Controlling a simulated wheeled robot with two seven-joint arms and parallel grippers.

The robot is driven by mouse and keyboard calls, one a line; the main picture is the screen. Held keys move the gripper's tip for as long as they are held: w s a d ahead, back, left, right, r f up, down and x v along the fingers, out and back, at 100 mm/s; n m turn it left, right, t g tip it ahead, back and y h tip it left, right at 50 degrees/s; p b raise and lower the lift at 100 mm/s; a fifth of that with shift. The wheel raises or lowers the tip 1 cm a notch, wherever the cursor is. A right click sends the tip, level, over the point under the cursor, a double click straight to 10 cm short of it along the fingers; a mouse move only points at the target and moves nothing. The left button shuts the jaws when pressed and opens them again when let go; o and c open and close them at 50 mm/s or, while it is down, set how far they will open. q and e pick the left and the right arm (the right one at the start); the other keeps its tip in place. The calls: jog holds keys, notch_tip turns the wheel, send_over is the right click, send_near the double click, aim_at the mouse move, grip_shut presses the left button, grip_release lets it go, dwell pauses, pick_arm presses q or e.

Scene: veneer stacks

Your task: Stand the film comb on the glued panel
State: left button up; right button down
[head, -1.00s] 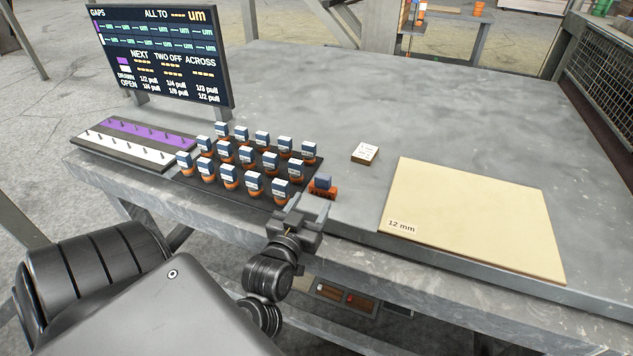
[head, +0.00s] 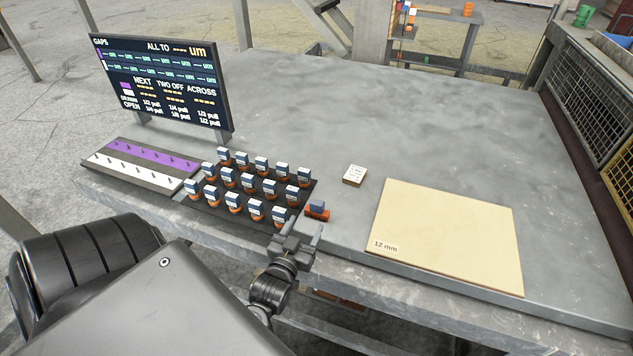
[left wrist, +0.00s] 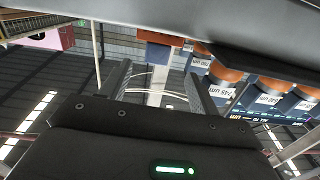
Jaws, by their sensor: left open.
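A small orange piece with a blue-grey block on top (head: 317,209), which I take to be the film comb, stands on the bench beside the dark rack. The glued panel (head: 450,238) is a flat pale-yellow board marked 12 mm, lying at the right with nothing on it. My left gripper (head: 300,230) is open and empty at the bench's front edge, just short of the orange piece. In the left wrist view, the orange piece with its blue block (left wrist: 158,52) shows ahead, between and beyond the open fingers (left wrist: 158,82). My right gripper is not in view.
A dark rack (head: 210,220) holds several orange-based, blue-and-white blocks left of my gripper. The bench's back (head: 400,110) is clear.

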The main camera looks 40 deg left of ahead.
aim_at(319, 201)
pick_arm(q)
jog(key=x, duration=0.3)
jog(key=p+x, duration=0.1)
jog(key=x, duration=0.1)
jog(key=shift+w+r, duration=0.25)
jog(key=shift+w, duration=0.15)
jog(key=shift+w+p, duration=0.1)
jog(key=shift+p, duration=0.2)
jog(key=p+x, duration=0.1)
jog(key=x, duration=0.3)
jog(key=shift+w+p, duration=0.25)
jog(key=shift+p, duration=0.15)
jog(key=shift+w+a+f, duration=0.1)
jog(key=shift+w, duration=0.1)
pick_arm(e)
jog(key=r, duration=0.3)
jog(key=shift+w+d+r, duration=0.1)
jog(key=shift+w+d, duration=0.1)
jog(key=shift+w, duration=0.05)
pick_arm(q)
jog(key=shift+c, duration=0.4)
